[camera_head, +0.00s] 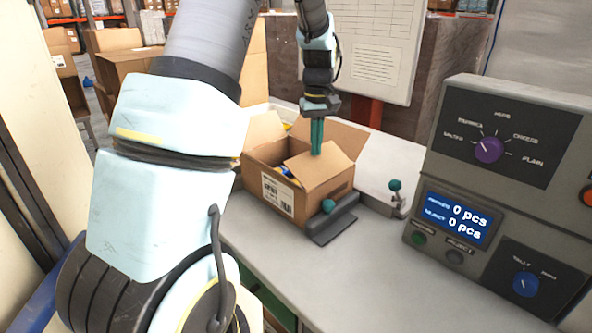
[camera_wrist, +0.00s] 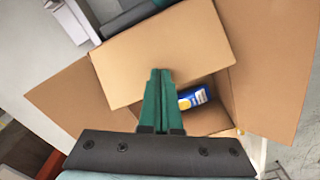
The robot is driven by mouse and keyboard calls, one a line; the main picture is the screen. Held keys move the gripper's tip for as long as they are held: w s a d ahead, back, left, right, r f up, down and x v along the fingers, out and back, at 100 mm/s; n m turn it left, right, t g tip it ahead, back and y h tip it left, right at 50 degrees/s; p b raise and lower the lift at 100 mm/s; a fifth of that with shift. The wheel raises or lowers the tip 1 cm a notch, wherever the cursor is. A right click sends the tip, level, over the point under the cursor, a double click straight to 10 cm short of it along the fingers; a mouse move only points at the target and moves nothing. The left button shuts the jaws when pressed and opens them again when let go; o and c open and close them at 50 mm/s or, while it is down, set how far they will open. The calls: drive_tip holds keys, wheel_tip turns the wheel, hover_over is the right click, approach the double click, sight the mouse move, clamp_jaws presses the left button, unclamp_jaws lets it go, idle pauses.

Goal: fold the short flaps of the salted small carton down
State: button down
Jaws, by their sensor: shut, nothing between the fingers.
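The small brown carton (camera_head: 268,190) stands on the bench, with a white barcode label on its near side. One flap (camera_head: 322,169) leans inward over part of the opening; it also shows in the wrist view (camera_wrist: 160,50). Other flaps spread outward, one at the back right (camera_head: 338,136) and one at the back left (camera_head: 265,130). A blue and yellow packet (camera_wrist: 193,98) shows inside through the gap. My gripper (camera_head: 316,153) has its green fingers shut and empty, pointing down at the leaning flap. Its tips (camera_wrist: 161,72) overlap that flap's edge; contact is unclear.
A grey control box (camera_head: 500,170) with a purple knob and a display reading 0 pcs stands right of the carton. A dark metal plate (camera_head: 333,222) and a small teal-knobbed lever (camera_head: 395,187) sit beside the carton. The bench front (camera_head: 340,270) is clear.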

drive_tip(key=shift+w+a+f, duration=0.15)
drive_tip(key=shift+w+f, duration=0.05)
drive_tip(key=shift+w+a+f+b, duration=0.2)
drive_tip(key=shift+w+f+b, duration=0.1)
drive_tip(key=shift+f, duration=0.3)
drive_tip(key=shift+w+a+f+b, duration=0.15)
drive_tip(key=shift+a+f+b, duration=0.1)
drive_tip(key=shift+f, duration=0.3)
drive_tip(key=shift+f, duration=0.5)
wheel_tip(320, 180, up, 9)
drive_tip(key=p, duration=0.7)
